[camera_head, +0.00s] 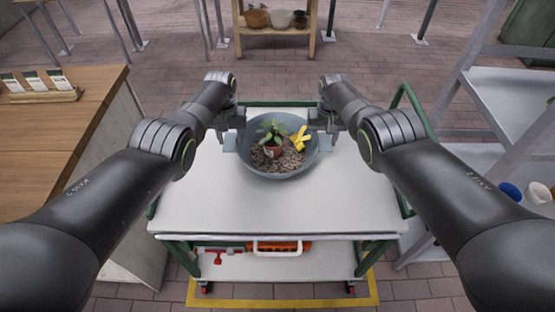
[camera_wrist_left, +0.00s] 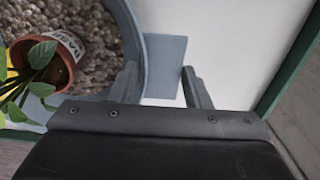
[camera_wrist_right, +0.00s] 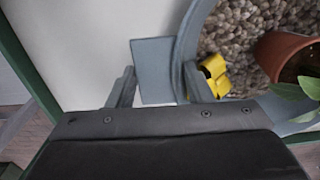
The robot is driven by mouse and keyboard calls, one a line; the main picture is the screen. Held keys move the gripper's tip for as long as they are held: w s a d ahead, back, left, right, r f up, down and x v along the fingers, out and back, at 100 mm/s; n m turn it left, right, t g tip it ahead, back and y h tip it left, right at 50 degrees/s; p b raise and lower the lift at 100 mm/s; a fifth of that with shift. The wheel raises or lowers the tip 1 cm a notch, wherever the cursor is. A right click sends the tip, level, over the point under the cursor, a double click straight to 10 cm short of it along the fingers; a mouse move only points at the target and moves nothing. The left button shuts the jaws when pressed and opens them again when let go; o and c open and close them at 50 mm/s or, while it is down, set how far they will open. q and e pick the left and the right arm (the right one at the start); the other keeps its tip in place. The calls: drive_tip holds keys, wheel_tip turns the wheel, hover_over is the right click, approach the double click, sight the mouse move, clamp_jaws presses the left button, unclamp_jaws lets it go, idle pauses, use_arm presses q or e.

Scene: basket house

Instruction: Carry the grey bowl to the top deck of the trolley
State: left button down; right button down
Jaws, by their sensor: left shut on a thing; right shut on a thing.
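The grey bowl (camera_head: 283,176) is over the white top deck (camera_head: 270,211) of the trolley, roughly level; I cannot tell whether it rests on it or hangs just above. It holds brown pebbles, a potted plant (camera_head: 273,143) and a yellow item (camera_head: 300,138). My left gripper (camera_head: 230,135) is shut on the bowl's left flat handle, which shows in the left wrist view (camera_wrist_left: 165,62). My right gripper (camera_head: 325,133) is shut on the right handle, seen in the right wrist view (camera_wrist_right: 152,68). The fingers partly hide the rim.
A wooden counter (camera_head: 60,115) with seed packets (camera_head: 33,82) stands at the left. Grey shelving (camera_head: 510,95) stands at the right. The deck in front of the bowl is bare. An orange item (camera_head: 290,246) is on the lower deck. A wooden shelf with pots (camera_head: 275,32) stands behind.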

use_arm(q)
drive_tip(key=shift+w+a+f+b, duration=0.1)
drive_tip(key=shift+a+f+b, duration=0.1)
drive_tip(key=shift+f+b, duration=0.2)
use_arm(e)
drive_tip(key=shift+d+f, duration=0.25)
drive_tip(key=shift+f, duration=0.25)
use_arm(q)
drive_tip(key=c, duration=1.2)
unclamp_jaws()
drive_tip(key=shift+f, duration=0.15)
use_arm(e)
drive_tip(key=c, duration=1.1)
unclamp_jaws()
drive_tip(key=shift+f, duration=0.1)
use_arm(q)
drive_tip(key=o, duration=0.5)
drive_tip(key=shift+c, duration=0.2)
use_arm(e)
drive_tip(key=o, duration=0.4)
use_arm(q)
drive_tip(key=shift+d, duration=0.1)
use_arm(e)
drive_tip(key=shift+a, duration=0.15)
